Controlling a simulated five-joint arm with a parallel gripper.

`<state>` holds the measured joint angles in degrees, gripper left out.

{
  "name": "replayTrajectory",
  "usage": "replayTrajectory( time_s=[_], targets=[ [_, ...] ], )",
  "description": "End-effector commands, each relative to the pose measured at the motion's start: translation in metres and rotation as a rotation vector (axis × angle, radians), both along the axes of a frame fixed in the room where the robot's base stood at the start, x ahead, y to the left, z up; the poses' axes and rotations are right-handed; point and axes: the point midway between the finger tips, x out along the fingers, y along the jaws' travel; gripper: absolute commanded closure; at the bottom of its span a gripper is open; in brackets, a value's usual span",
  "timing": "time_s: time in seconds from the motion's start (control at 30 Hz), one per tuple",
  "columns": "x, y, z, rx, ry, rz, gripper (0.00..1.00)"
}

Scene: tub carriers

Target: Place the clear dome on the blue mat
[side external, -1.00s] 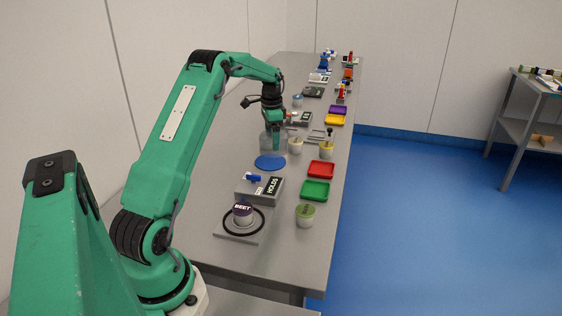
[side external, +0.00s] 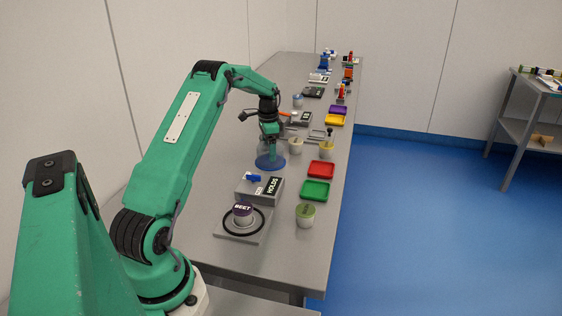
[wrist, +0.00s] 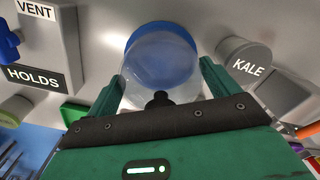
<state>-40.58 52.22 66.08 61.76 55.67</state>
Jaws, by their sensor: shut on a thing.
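My gripper (side external: 270,156) is shut on the clear dome (wrist: 150,82), seen in the wrist view between my two green fingers. The dome is see-through with a black knob. The blue mat (side external: 258,165) is a round disc on the grey table, directly below my gripper. In the wrist view the mat (wrist: 160,28) shows through and beyond the dome, so the dome overlaps it. I cannot tell whether the dome touches the mat or is slightly above it.
A tub marked KALE (wrist: 248,62) stands close beside the mat. A grey box marked HOLDS (side external: 262,187) is in front of it. Red (side external: 321,169) and green (side external: 316,191) trays lie to the right. A BEET tub (side external: 242,210) sits on a plate nearer me.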

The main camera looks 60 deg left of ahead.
Motion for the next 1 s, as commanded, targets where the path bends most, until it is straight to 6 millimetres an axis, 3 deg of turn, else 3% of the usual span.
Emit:
replayTrajectory(
  time_s=[0.33, 0.37, 0.4, 0.77, 1.0],
  targets=[
    [0.000, 0.000, -0.003, 0.001, -0.001, 0.000, 0.44],
    [0.000, 0.000, -0.003, 0.001, -0.001, 0.000, 0.07],
    [0.000, 0.000, -0.003, 0.001, -0.001, 0.000, 0.00],
    [0.000, 0.000, 0.001, 0.001, -0.001, 0.000, 0.00],
    [0.001, 0.001, 0.021, 0.002, -0.003, 0.000, 0.00]
  ],
)
